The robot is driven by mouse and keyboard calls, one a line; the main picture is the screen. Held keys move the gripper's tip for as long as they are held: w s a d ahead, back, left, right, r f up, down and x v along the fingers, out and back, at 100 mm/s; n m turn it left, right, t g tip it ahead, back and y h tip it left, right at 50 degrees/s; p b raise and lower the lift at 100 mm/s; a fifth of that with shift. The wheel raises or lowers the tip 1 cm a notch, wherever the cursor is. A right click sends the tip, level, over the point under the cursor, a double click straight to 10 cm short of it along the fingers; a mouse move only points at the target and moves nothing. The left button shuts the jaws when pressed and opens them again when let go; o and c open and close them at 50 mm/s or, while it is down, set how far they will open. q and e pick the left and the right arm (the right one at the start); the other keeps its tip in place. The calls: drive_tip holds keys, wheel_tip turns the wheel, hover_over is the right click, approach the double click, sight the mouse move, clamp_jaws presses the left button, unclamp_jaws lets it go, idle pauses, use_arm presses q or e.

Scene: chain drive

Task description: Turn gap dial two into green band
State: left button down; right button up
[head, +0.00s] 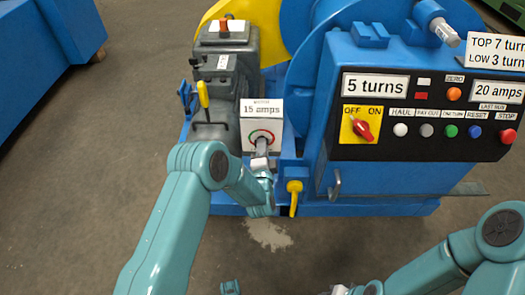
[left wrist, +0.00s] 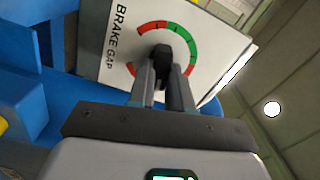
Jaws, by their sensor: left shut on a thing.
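The gap dial (head: 262,133) is on a white plate low on the front of the machine, with a red and green arc. In the left wrist view its plate (left wrist: 122,55) reads BRAKE GAP, and its black knob (left wrist: 162,52) sits inside the arc. My left gripper (head: 262,158) is at the dial. In the left wrist view the fingers (left wrist: 163,75) are shut on the black knob. The fingers hide part of the knob and the lower arc, so I cannot tell which band it points to. My right arm is at the bottom right; its fingertips are not in view.
A sign reading 15 amps (head: 262,108) stands just above the dial. A yellow lever (head: 294,194) hangs at its lower right. The control panel (head: 430,145) with a red OFF/ON switch (head: 363,128) is to the right. The floor (head: 100,150) at left is clear.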

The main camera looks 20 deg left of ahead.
use_arm(q)
drive_tip(key=shift+s+a+n+b, duration=0.15)
drive_tip(key=shift+n+b, duration=3.2)
drive_tip(key=shift+n, duration=3.35)
drive_tip(key=shift+w+a+n+b, duration=0.15)
drive_tip(key=shift+n+b, duration=3.2)
drive_tip(key=shift+n, duration=3.35)
use_arm(e)
drive_tip(key=w+d+f+t, duration=0.2)
drive_tip(key=w+f, duration=0.4)
drive_tip(key=f, duration=0.7)
drive_tip(key=shift+m+h, duration=0.3)
use_arm(q)
drive_tip(key=shift+s+a+n, duration=0.1)
drive_tip(key=shift+n, duration=0.2)
use_arm(e)
drive_tip(key=shift+w+d, duration=0.1)
use_arm(q)
drive_tip(key=c, duration=1)
unclamp_jaws()
drive_tip(key=shift+c, duration=0.2)
